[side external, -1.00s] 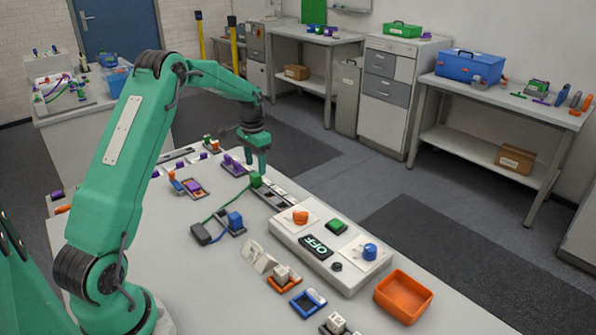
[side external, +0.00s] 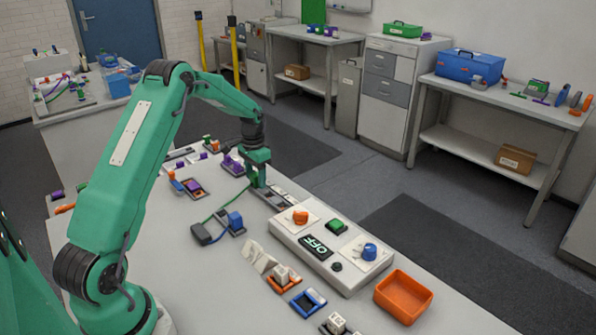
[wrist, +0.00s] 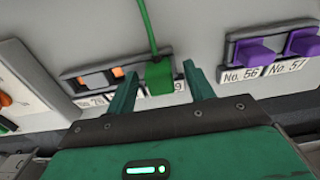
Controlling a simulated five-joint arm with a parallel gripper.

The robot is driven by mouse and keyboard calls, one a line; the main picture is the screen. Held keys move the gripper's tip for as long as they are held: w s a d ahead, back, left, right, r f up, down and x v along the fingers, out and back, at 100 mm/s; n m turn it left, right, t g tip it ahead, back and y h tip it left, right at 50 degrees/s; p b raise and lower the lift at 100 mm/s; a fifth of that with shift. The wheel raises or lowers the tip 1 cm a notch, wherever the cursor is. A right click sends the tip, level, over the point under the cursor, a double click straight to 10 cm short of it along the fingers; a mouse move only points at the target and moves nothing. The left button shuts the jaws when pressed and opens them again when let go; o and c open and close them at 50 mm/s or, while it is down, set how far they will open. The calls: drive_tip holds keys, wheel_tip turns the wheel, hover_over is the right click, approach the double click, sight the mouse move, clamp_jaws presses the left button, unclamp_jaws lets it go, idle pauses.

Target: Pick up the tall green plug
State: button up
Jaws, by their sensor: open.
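The green plug (wrist: 159,76) stands at the right end of a grey socket strip (wrist: 72,82) in the wrist view, with a green cable (wrist: 148,30) running from it. My gripper (wrist: 160,71) is open, with one finger on each side of the plug. A gap shows on the right of the plug; on the left the finger is close and I cannot tell if it touches. In the side view my gripper (side external: 258,178) is down over the strip (side external: 272,200), and its fingers hide most of the plug.
Purple plugs (wrist: 258,53) sit in a holder to the right in the wrist view. The panel with an OFF display (side external: 317,247) and knobs lies close to the strip in the side view. A blue plug (side external: 235,220) and an orange tray (side external: 403,296) also stand on the table.

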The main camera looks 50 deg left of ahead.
drive_tip(key=c, duration=1.1)
drive_tip(key=shift+r, duration=0.2)
drive_tip(key=shift+r, duration=0.5)
drive_tip(key=r, duration=0.3)
drive_tip(key=shift+d+r, duration=0.15)
drive_tip(key=shift+d, duration=0.15)
drive_tip(key=d+r, duration=0.2)
drive_tip(key=d, duration=0.1)
drive_tip(key=d+r, duration=0.2)
drive_tip(key=d, duration=0.2)
drive_tip(key=d+r, duration=0.2)
drive_tip(key=d, duration=0.2)
drive_tip(key=shift+s+r, duration=0.2)
